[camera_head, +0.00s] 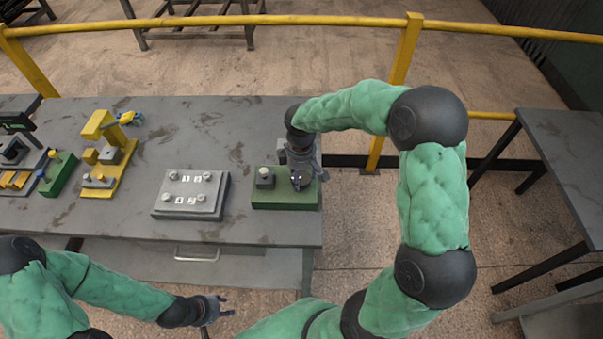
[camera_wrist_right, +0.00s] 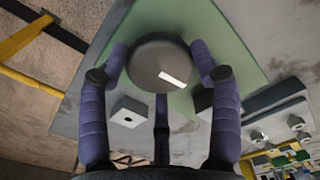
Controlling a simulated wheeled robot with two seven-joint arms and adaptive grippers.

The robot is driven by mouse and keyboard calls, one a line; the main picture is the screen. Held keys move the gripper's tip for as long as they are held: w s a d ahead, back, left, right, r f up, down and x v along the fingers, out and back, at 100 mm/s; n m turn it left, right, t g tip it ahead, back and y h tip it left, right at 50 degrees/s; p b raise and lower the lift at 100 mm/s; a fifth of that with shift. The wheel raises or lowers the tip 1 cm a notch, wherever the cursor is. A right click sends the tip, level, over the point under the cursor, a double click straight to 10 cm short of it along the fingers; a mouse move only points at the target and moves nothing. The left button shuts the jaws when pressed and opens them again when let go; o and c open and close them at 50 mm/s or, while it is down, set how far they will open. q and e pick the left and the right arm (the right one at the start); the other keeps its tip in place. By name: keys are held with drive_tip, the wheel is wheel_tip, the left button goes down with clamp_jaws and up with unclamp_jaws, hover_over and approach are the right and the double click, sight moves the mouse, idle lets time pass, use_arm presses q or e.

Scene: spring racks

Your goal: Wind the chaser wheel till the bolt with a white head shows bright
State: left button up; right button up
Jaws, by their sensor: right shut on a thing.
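The wheel (camera_wrist_right: 160,62), a dark grey disc with a white mark on its face, is on the green base (camera_wrist_right: 222,28) in the right wrist view. My right gripper (camera_head: 298,178) comes down over the right part of that green base in the head view. Its fingers close around the wheel's rim and hide it from the head view. A grey block (camera_head: 265,178) with a small pale round top stands on the base's left part. I cannot tell whether this top is the white bolt head or how bright it is. My left gripper (camera_head: 215,307) is empty, fingers apart, before the table.
A grey plate (camera_head: 190,194) with several bolts and number labels lies left of the green base. A yellow press (camera_head: 103,150) and a small green block (camera_head: 58,175) stand further left. The table (camera_head: 205,125) is clear behind the plate. A yellow rail (camera_head: 290,20) runs behind.

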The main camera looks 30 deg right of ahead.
sight(301, 176)
drive_tip(key=m, duration=0.6)
drive_tip(key=shift+a+f, duration=0.1)
drive_tip(key=shift+a, duration=0.05)
drive_tip(key=m, duration=0.6)
drive_tip(key=shift+w+m, duration=0.1)
drive_tip(key=shift+m, duration=0.2)
drive_tip(key=o, duration=0.9)
drive_tip(key=shift+w+d+r, duration=0.1)
drive_tip(key=shift+d+r, duration=0.1)
drive_tip(key=shift+o, duration=1.2)
drive_tip(key=shift+w+f, duration=0.1)
wheel_tip(301, 176, up, 12)
